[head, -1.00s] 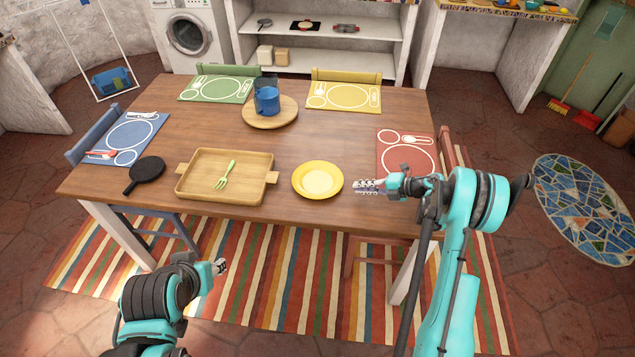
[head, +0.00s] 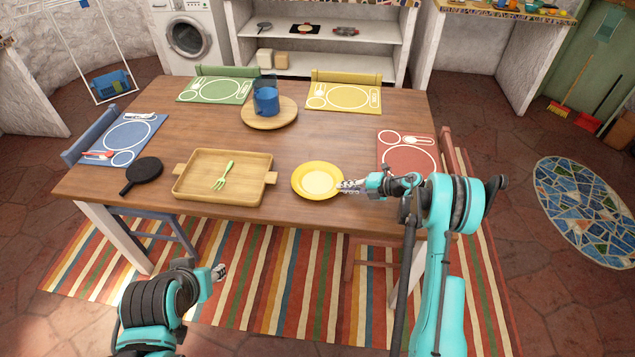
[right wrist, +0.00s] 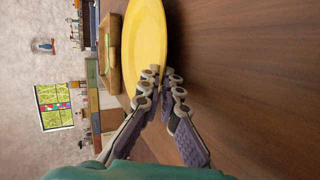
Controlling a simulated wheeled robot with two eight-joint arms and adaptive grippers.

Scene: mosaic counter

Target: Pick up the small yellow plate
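The small yellow plate (head: 317,181) lies flat near the front edge of the wooden table, right of the tray. My right gripper (head: 348,187) is at its right rim. In the right wrist view the yellow plate (right wrist: 146,40) reaches the fingertips of my right gripper (right wrist: 161,74). The fingertips are close together, with the rim between them. The plate still appears to rest on the table. My left gripper (head: 218,272) is empty, low in front of the table and away from the plate; its finger gap is too small to judge.
A wooden tray (head: 183,188) with a green fork (head: 222,176) sits left of the plate. A black round object with a handle (head: 144,171) lies further left. A red placemat (head: 408,150) lies behind the right gripper.

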